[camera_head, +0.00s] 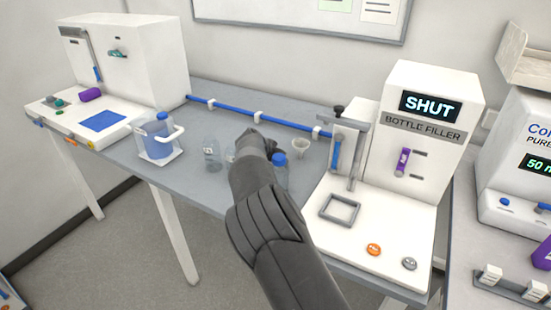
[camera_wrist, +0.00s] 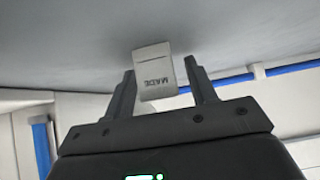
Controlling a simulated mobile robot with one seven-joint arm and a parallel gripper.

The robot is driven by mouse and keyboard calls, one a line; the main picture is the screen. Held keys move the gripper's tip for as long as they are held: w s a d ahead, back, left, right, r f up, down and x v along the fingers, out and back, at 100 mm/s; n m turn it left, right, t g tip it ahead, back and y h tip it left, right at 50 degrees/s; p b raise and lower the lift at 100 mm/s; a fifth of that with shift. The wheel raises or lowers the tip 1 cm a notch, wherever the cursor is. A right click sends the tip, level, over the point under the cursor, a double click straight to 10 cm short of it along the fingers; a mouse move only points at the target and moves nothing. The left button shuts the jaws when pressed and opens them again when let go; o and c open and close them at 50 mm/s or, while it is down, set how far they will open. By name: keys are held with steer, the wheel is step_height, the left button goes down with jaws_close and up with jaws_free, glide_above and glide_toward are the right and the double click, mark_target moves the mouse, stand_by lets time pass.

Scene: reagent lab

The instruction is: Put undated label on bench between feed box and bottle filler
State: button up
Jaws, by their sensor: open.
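A small white label (camera_wrist: 156,75) printed "MADE" is between the two fingers of my gripper (camera_wrist: 161,68) in the wrist view. The fingers are open on either side of it. The picture is upside down there, and the label's far edge meets the grey bench top (camera_wrist: 70,35). In the head view my arm hides the label and the fingertips over the middle of the bench (camera_head: 205,100). The bottle filler (camera_head: 425,125), marked "SHUT", stands right of my arm. A white machine (camera_head: 150,55) at the left end appears to be the feed box.
A blue rail (camera_head: 230,110) runs along the bench's back. A jug of blue liquid (camera_head: 158,140) in a white holder, a clear bottle (camera_head: 213,155), a blue-capped bottle (camera_head: 280,162) and a small cup (camera_head: 301,147) stand around my arm. Bench behind the jug is clear.

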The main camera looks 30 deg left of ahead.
steer(key=shift+r, duration=0.1)
steer(key=shift+s+r, duration=0.15)
steer(key=shift+r, duration=0.05)
steer(key=v, duration=1.1)
steer(key=shift+s+r, duration=0.2)
